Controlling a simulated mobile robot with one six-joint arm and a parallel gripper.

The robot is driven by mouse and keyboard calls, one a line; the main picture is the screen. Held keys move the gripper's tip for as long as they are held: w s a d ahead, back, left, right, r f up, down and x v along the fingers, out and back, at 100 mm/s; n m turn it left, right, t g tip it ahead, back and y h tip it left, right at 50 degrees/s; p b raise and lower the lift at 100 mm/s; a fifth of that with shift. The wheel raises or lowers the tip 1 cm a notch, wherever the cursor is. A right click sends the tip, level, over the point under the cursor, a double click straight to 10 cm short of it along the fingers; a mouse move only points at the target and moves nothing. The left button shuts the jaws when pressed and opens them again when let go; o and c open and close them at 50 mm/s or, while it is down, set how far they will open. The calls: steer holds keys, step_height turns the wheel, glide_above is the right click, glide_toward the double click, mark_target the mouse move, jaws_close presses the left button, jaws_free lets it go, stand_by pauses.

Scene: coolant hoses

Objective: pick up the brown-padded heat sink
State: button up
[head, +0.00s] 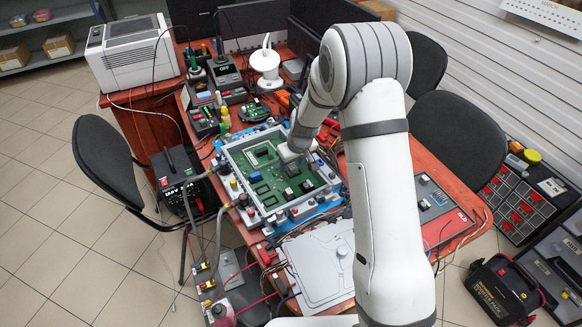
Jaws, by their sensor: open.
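A green circuit board (236,184) lies in a pale frame on the red table. Several small dark blocks that look like heat sinks stand on it, one just below my gripper (287,158) and another dark block (306,186) nearer the front. I cannot tell at this size which one has a brown pad. My gripper is low over the board's right half, its jaws small and partly hidden by its own body. It is open, and nothing shows held in it. Whether it touches a block is unclear.
Hoses and coloured fittings line the frame's left and front edges. A pale grey plate (322,266) lies in front, and a grey panel (431,207) to the right. Tools crowd the back left, near a white boxy machine (130,55). Black chairs (106,162) flank the table.

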mark_target(292, 166)
steer(key=shift+f, duration=0.3)
steer(key=shift+c, duration=0.2)
steer(key=c, duration=1)
step_height(292, 166, up, 10)
steer(key=shift+r, duration=0.1)
steer(key=shift+b, duration=0.45)
